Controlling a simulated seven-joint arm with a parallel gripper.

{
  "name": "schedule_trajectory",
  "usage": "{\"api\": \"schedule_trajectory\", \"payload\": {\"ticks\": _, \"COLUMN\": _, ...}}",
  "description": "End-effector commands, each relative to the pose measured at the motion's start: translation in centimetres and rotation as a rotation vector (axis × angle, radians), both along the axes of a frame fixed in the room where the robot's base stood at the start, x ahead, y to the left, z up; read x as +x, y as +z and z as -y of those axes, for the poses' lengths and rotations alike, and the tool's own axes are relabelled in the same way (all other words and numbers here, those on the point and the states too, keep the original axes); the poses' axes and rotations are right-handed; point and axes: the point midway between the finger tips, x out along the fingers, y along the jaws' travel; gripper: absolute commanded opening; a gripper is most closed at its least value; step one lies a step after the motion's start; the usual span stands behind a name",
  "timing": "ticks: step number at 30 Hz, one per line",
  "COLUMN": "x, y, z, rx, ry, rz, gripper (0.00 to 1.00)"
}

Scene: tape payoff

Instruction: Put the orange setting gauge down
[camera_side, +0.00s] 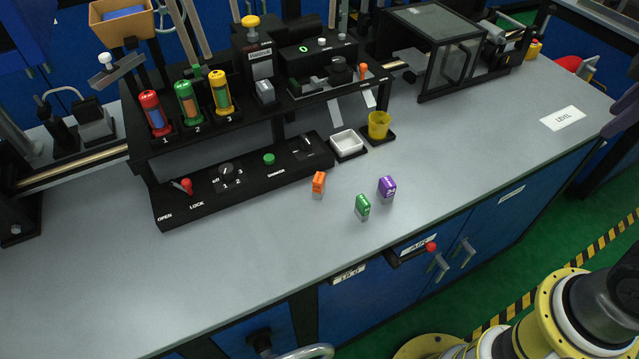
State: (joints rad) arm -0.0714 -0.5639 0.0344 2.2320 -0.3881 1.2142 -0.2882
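The orange setting gauge (318,183), a small block with an orange top and a paler lower part, stands upright on the grey bench top in front of the black control panel. A green gauge (362,206) and a purple gauge (387,188) stand to its right, apart from it. Nothing is touching the orange gauge. My gripper is not in view, so its state and its distance from the gauge are hidden.
A white tray (346,143) and a yellow cup (378,125) stand behind the gauges. The black panel (235,179) with switches lies to the left. The grey bench (470,175) is clear to the right. A red-knobbed handle (412,254) juts from the front.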

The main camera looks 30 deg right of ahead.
Motion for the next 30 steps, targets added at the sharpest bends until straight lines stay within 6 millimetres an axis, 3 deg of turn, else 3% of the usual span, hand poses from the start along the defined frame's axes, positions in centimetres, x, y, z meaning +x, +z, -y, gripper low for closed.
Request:
{"api": "schedule_trajectory", "payload": {"ticks": 7, "x": 7.6, "y": 3.1, "z": 0.9, "rx": -0.341, "ry": 0.244, "rz": -0.266, "gripper": 0.39}}
{"api": "schedule_trajectory", "payload": {"ticks": 11, "x": 12.5, "y": 3.9, "z": -0.7, "rx": -0.529, "ry": 0.368, "rz": -0.391, "gripper": 0.39}}
{"api": "schedule_trajectory", "payload": {"ticks": 14, "x": 16.3, "y": 4.0, "z": -3.1, "rx": -0.673, "ry": 0.456, "rz": -0.470, "gripper": 0.39}}
{"api": "schedule_trajectory", "payload": {"ticks": 17, "x": 19.8, "y": 3.6, "z": -6.3, "rx": -0.817, "ry": 0.539, "rz": -0.538, "gripper": 0.39}}
{"api": "schedule_trajectory", "payload": {"ticks": 22, "x": 24.5, "y": 1.3, "z": -13.7, "rx": -1.061, "ry": 0.669, "rz": -0.617, "gripper": 0.39}}
{"api": "schedule_trajectory", "payload": {"ticks": 27, "x": 26.9, "y": -3.1, "z": -22.7, "rx": -1.301, "ry": 0.794, "rz": -0.650, "gripper": 0.39}}
{"api": "schedule_trajectory", "payload": {"ticks": 30, "x": 27.0, "y": -6.6, "z": -28.1, "rx": -1.428, "ry": 0.869, "rz": -0.648, "gripper": 0.39}}
